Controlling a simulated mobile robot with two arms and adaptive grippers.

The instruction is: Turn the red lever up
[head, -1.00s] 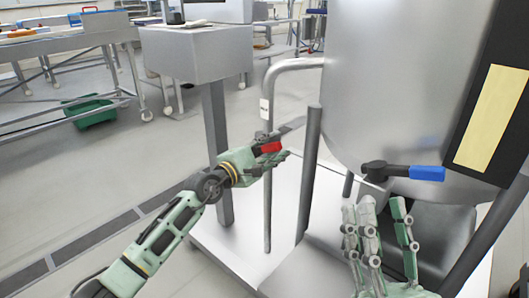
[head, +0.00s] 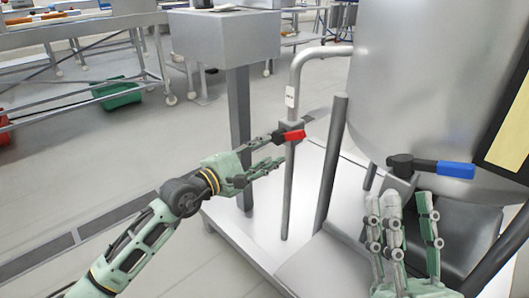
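The red lever (head: 293,135) is on the thin vertical pipe left of the steel tank, its red handle lying roughly level. My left gripper (head: 279,150) is just left of it, its fingers spread apart and pointing right. The upper finger reaches the handle's left end; I cannot tell if they touch. The lower finger is below the handle, and nothing shows between the fingers. My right gripper (head: 406,215) is at the lower right, fingers up and apart, empty, below a blue lever (head: 455,169) on the tank.
The steel tank (head: 430,80) fills the right side. A thick upright post (head: 332,160) stands right of the red lever. A grey box on a column (head: 225,38) stands behind my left arm. A white platform (head: 255,215) lies below.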

